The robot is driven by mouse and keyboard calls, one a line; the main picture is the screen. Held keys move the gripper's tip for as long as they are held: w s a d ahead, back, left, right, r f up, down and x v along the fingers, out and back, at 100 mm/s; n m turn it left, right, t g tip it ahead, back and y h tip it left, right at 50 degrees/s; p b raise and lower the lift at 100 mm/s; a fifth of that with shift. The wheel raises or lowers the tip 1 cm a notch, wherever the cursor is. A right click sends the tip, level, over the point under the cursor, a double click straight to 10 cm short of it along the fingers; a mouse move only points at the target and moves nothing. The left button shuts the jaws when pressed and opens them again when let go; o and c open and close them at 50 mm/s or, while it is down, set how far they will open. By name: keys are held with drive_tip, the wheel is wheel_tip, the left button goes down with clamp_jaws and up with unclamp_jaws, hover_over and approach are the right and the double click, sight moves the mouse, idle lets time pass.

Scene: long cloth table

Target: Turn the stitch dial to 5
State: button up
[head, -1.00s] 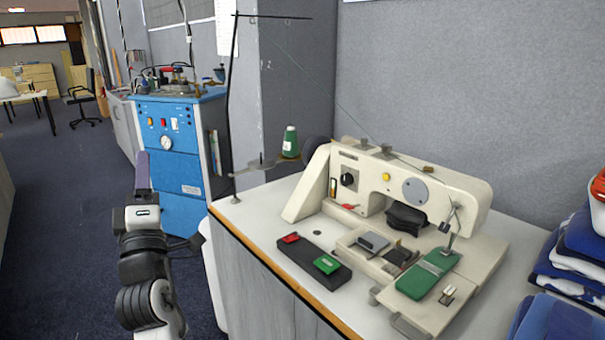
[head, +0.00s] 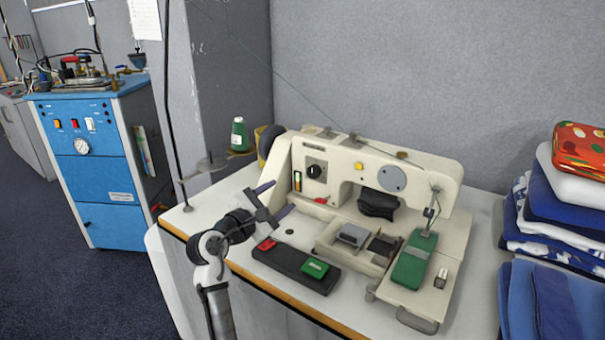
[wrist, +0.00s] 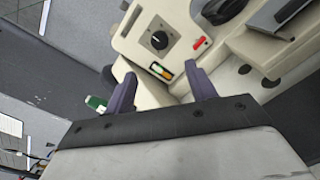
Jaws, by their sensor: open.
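The stitch dial (head: 316,171) is a round black knob on the front left of the cream sewing machine (head: 440,172). In the wrist view the dial (wrist: 158,40) shows above the fingers, with a pale pointer mark on it; its numbers are too small to read. My gripper (head: 279,199) is open and empty, to the left of and below the dial, near the machine's left end. In the wrist view my gripper (wrist: 163,88) has its two purple-grey fingers spread, with the dial beyond them and not touched.
A black box with a red button (head: 266,244) and a green button (head: 315,268) lies in front of the machine. A thread cone (head: 239,135) stands at the left. Folded cloth (head: 570,225) is stacked at the right. A blue cabinet (head: 95,160) stands behind left.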

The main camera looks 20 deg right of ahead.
sight(312, 173)
drive_tip(key=p+x, duration=0.2)
drive_tip(key=x, duration=1.1)
drive_tip(key=shift+w+d, duration=0.15)
drive_tip(key=shift+c, duration=0.5)
drive_tip(key=c, duration=0.9)
